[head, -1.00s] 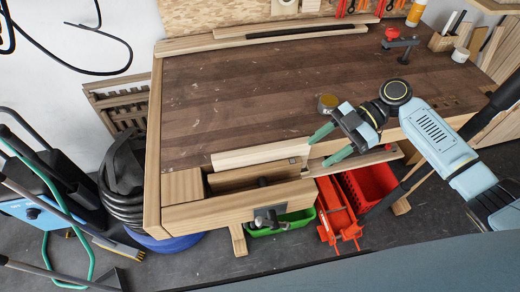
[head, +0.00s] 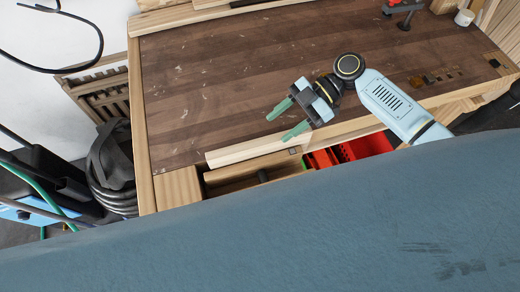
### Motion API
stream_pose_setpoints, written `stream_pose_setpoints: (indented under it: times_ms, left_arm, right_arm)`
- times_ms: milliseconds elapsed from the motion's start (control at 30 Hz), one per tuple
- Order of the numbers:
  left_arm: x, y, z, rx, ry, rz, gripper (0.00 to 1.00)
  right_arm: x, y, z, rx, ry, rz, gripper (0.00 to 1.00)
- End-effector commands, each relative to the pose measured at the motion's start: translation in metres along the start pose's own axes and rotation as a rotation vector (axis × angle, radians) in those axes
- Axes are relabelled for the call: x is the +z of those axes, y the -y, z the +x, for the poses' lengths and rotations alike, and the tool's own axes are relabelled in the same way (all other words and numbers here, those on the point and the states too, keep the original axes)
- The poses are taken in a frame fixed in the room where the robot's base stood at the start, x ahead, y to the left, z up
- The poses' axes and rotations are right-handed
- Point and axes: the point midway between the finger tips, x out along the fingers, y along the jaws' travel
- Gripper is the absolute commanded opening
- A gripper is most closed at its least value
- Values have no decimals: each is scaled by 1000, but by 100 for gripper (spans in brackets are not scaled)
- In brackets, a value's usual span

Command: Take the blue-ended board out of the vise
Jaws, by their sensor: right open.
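A pale wooden board (head: 258,149) lies along the front edge of the workbench (head: 215,75), at the vise (head: 228,179). No blue end shows on it. Much of the vise's front is hidden behind a large blue-grey surface in the foreground. My right gripper (head: 276,129) is above the bench's front edge, close to the board's right part. Its two green fingers are apart, point down-left and hold nothing. I cannot tell whether a fingertip touches the board. My left gripper is out of view.
Red bins (head: 360,147) show below the bench front, right of the vise. A dark clamp (head: 404,12) stands at the back right, near a white cup (head: 464,18). Dark coiled hose (head: 112,165) hangs at the left. The middle benchtop is clear.

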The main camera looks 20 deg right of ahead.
Motion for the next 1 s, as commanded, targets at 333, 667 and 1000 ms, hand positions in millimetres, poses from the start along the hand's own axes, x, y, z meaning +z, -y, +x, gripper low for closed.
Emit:
stream_pose_setpoints:
  times_ms: [333, 667, 1000]
  left_arm:
    - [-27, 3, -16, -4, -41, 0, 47]
    - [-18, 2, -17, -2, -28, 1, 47]
    - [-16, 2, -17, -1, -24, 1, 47]
  right_arm:
    - [-6, 7, 44, -1, -1, 0, 53]
    - [-4, 7, 53, -2, 2, 0, 53]
    - [-4, 7, 52, -1, 2, -1, 10]
